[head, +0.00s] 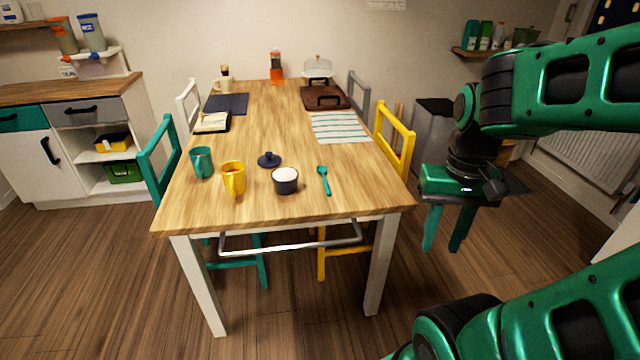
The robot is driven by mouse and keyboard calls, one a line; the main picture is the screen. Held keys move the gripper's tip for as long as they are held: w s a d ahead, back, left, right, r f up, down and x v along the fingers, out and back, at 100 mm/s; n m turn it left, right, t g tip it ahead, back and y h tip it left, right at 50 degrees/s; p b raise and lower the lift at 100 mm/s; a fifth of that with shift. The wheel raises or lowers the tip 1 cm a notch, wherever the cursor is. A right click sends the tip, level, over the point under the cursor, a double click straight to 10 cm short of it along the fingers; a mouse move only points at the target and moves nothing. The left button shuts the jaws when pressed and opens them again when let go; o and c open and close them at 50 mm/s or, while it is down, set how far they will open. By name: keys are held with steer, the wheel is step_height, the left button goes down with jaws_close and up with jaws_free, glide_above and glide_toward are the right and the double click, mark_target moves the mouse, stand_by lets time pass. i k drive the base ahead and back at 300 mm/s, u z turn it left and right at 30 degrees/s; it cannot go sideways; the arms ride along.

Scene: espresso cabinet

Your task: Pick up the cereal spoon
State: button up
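A teal spoon (324,180) lies flat on the near right part of the wooden table (230,210), with its bowl end away from me and its handle toward the front edge. It is just right of a dark bowl of white contents. My gripper (445,248) hangs to the right of the table, beyond its right edge and apart from the spoon. Its two teal fingers point down with a gap between them, and nothing is held. The spoon is fully in view.
The dark bowl (285,185), a dark blue lid (269,160), a yellow mug (233,178) and a teal mug (202,162) stand near the spoon. A striped cloth (340,128) lies behind it. A yellow chair (394,140) stands at the table's right side.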

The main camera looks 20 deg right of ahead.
mark_target(321, 169)
steer(key=i, duration=1)
